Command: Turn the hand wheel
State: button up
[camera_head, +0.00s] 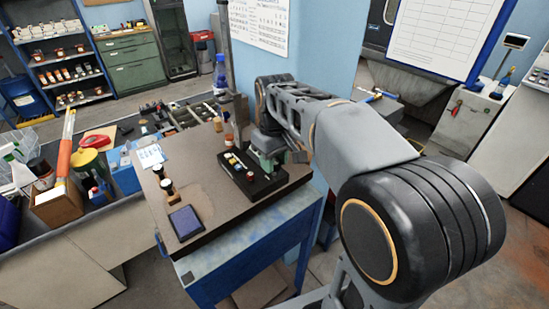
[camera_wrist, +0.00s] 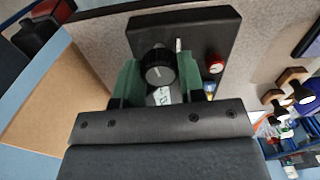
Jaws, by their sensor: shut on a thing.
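A round black ribbed knob (camera_wrist: 158,58), the only wheel-like part I can see, stands on a black box (camera_wrist: 205,28) in the wrist view. A small white mark shows on its face. My gripper (camera_wrist: 157,76) has one green jaw on either side of the knob and is shut on it. In the head view the black box (camera_head: 262,190) lies on the bench, and my gripper (camera_head: 268,150) is over its right part. The knob is hidden there behind the gripper.
Yellow and white parts show on the box's left. A dark blue pad (camera_head: 186,222) and small jars lie on the bench (camera_head: 215,205) to the left. A blue wall stands behind.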

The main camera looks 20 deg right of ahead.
jog(key=m, duration=0.4)
jog(key=shift+m, duration=0.3)
jog(key=m+p, duration=0.1)
jog(key=m, duration=1.3)
jog(key=shift+m, duration=0.3)
jog(key=m, duration=0.4)
jog(key=shift+p, duration=0.35)
jog(key=m, duration=0.9)
jog(key=shift+m, duration=0.3)
jog(key=m, duration=0.4)
jog(key=shift+m, duration=0.3)
